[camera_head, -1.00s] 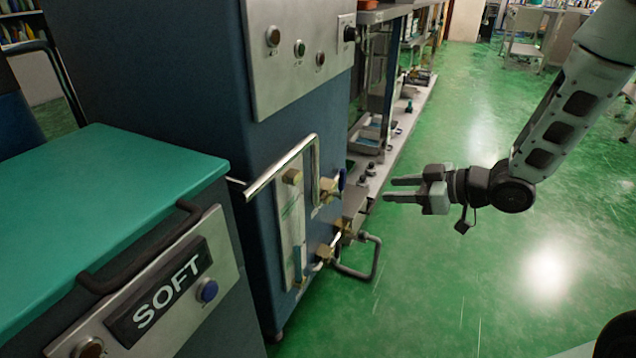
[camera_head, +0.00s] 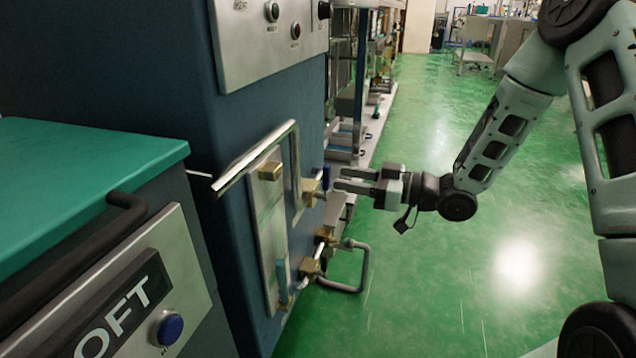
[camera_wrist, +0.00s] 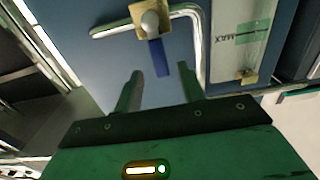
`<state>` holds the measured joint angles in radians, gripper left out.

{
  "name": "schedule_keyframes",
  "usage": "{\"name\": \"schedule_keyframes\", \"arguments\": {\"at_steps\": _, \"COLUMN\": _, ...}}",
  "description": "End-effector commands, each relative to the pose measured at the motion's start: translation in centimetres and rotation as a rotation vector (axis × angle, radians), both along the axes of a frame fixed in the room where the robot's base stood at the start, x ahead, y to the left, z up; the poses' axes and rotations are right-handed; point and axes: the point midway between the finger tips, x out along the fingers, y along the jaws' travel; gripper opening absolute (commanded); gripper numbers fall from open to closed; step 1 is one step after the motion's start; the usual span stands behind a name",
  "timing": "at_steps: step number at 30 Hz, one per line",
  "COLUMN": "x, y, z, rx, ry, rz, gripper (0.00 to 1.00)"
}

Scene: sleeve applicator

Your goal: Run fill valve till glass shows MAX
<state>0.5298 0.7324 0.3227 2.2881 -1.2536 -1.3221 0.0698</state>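The sight glass (camera_head: 272,220) is a tall pale strip on the blue machine's side, with blue liquid (camera_head: 283,272) showing only near its bottom in the head view. In the wrist view the glass (camera_wrist: 229,45) shows upside down with a MAX mark and a green band. A brass valve (camera_head: 311,190) with a blue lever (camera_head: 326,178) sits right of the glass; the lever (camera_wrist: 159,58) also shows in the wrist view. My gripper (camera_head: 338,179) is open and empty, its fingers pointing at the lever, seemingly just short of it.
A bent metal pipe (camera_head: 262,152) runs around the glass. A lower brass valve (camera_head: 311,267) has a pipe loop (camera_head: 365,268) sticking out over the floor. A green-topped unit (camera_head: 80,175) stands at left. The green floor (camera_head: 450,290) at right is clear.

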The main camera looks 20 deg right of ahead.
Motion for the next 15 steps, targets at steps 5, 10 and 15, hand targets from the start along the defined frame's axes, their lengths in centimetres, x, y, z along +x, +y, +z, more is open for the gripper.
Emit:
{"name": "schedule_keyframes", "arguments": {"at_steps": 5, "x": 2.0, "y": 3.0, "z": -0.4, "rx": -0.001, "ry": -0.002, "rz": 0.003, "gripper": 0.4}}
{"name": "schedule_keyframes", "arguments": {"at_steps": 10, "x": 3.4, "y": 4.8, "z": -0.3, "rx": -0.001, "ry": -0.002, "rz": 0.001, "gripper": 0.4}}
{"name": "schedule_keyframes", "arguments": {"at_steps": 15, "x": 4.1, "y": 5.7, "z": -0.1, "rx": -0.001, "ry": 0.001, "rz": 0.0, "gripper": 0.4}}
